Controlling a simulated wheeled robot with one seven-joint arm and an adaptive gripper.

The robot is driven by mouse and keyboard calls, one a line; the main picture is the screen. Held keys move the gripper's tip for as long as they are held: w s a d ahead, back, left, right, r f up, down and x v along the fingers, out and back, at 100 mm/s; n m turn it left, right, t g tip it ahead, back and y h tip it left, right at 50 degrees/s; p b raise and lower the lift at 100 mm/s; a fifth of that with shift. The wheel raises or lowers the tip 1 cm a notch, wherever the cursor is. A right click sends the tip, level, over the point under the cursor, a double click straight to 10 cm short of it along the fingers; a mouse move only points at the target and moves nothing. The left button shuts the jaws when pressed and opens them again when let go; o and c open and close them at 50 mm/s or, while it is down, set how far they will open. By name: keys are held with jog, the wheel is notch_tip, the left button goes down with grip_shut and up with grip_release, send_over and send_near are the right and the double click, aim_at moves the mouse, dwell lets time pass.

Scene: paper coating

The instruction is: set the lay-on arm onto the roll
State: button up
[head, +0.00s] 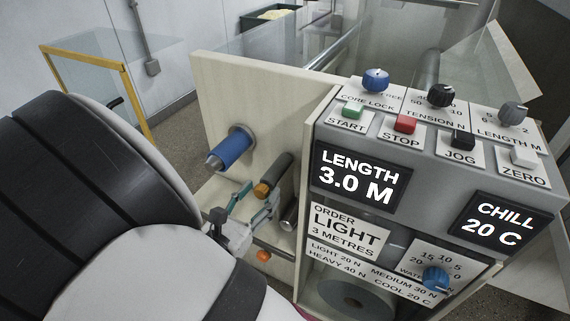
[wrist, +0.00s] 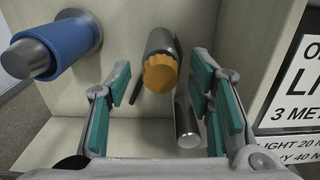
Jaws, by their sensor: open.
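A dark grey cylinder with an orange ribbed end, which looks like the lay-on arm's roller and knob (head: 262,190), juts from the cream machine panel; the orange knob also shows in the wrist view (wrist: 160,73). A thin dark bar (wrist: 139,86) runs down beside it. A blue roll (head: 232,148) on a grey core is to its left, apart from it; the roll also shows in the wrist view (wrist: 75,45). My gripper (head: 256,205) is open and empty, its teal-padded fingers (wrist: 160,88) either side of the knob in the wrist view, touching nothing visibly.
A bare metal roller (wrist: 187,124) sits below right of the knob. Another orange knob (head: 263,256) is lower on the panel. The grey control box (head: 400,215) with buttons, dials and displays stands close on the right. A yellow-framed clear guard (head: 85,57) is at the left.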

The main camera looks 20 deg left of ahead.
jog(key=shift+w, duration=0.65)
jog(key=shift+d, duration=0.1)
jog(key=shift+c, duration=0.6)
